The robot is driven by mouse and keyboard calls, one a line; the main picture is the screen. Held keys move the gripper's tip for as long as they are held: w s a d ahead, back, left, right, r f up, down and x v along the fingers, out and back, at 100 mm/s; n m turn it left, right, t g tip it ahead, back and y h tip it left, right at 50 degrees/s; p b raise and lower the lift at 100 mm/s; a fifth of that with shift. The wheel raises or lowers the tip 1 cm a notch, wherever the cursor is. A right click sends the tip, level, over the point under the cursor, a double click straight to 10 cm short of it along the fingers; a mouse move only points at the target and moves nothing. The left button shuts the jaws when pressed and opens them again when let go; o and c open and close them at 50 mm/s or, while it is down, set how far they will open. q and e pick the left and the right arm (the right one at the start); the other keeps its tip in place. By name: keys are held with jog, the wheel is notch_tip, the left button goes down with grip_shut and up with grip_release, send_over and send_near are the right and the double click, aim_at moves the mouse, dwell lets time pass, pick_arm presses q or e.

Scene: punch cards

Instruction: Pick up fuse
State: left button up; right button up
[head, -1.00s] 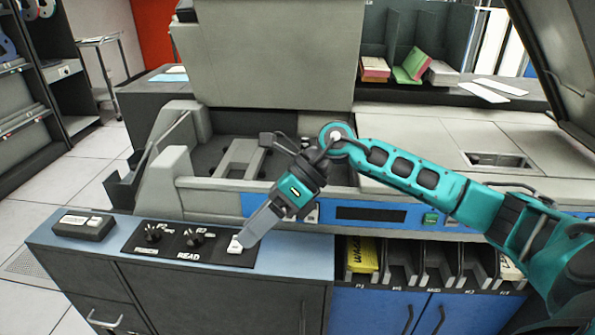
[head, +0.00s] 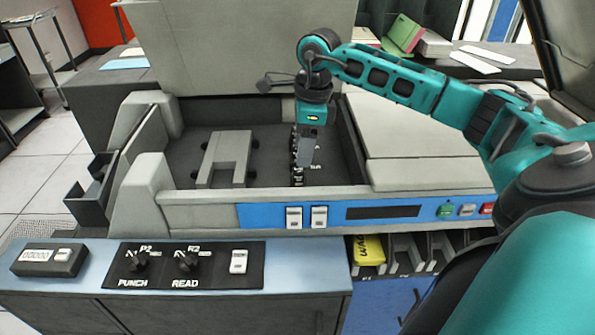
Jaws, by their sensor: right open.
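My right gripper (head: 308,163) points down into the open bay of the grey machine (head: 216,111). It is open, and its grey fingers hold nothing that I can see. A narrow column of small dark parts (head: 297,177) with light marks lies right beside and below the fingers. I cannot make out for certain which of these parts is the fuse, and the gripper hides some of the column. I cannot tell whether the fingers touch it. My left gripper is not in view.
A grey bracket (head: 226,160) stands in the bay left of the gripper. The raised cover (head: 235,45) is behind. In front are a blue strip with two white switches (head: 306,217) and a black PUNCH/READ panel (head: 185,266). A flat grey top (head: 410,125) lies to the right.

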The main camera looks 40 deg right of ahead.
aim_at(299, 169)
jog(key=f, duration=0.4)
jog(key=w+f, duration=0.1)
jog(key=f, duration=0.2)
jog(key=shift+a, duration=0.2)
jog(key=shift+r, duration=0.1)
jog(key=c, duration=1)
